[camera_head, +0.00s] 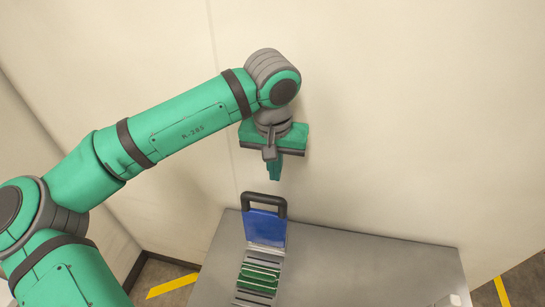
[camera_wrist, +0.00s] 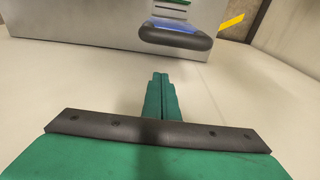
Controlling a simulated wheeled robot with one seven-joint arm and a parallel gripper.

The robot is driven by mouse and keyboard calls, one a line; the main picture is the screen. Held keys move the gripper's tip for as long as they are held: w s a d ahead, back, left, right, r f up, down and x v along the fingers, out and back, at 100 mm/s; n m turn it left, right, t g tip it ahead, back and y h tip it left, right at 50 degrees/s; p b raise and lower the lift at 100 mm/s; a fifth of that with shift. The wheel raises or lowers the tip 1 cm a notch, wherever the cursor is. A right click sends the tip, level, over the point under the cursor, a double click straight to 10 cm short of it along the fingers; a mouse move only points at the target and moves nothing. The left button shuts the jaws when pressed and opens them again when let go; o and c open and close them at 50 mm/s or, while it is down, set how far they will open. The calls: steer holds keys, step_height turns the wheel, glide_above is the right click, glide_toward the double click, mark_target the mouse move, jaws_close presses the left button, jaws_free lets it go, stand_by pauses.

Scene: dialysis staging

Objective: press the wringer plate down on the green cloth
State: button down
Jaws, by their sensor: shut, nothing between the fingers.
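The wringer plate (camera_head: 265,228) is blue with a black loop handle (camera_head: 264,197). In the head view it stands raised at the back of a grey slatted wringer base (camera_head: 257,260). The green cloth (camera_head: 258,276) lies on the slats in front of the plate. My gripper (camera_head: 273,174) is shut and empty, pointing down above and slightly right of the handle, with a gap between them. In the wrist view my closed green fingers (camera_wrist: 161,82) stand apart from the black handle (camera_wrist: 175,38); the blue plate (camera_wrist: 178,23) and a little of the green cloth (camera_wrist: 173,2) show beyond it.
The wringer stands on a grey metal table (camera_head: 370,270) whose surface to the right is mostly clear. A small pale object (camera_head: 454,299) shows at its front right. A cream wall (camera_head: 400,120) rises behind. Yellow stripes (camera_head: 172,286) mark the floor.

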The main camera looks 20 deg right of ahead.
steer(key=s+a, duration=0.1)
steer(key=s+a+f, duration=0.1)
steer(key=s, duration=0.1)
steer(key=shift+s, duration=0.1)
stand_by(0.6)
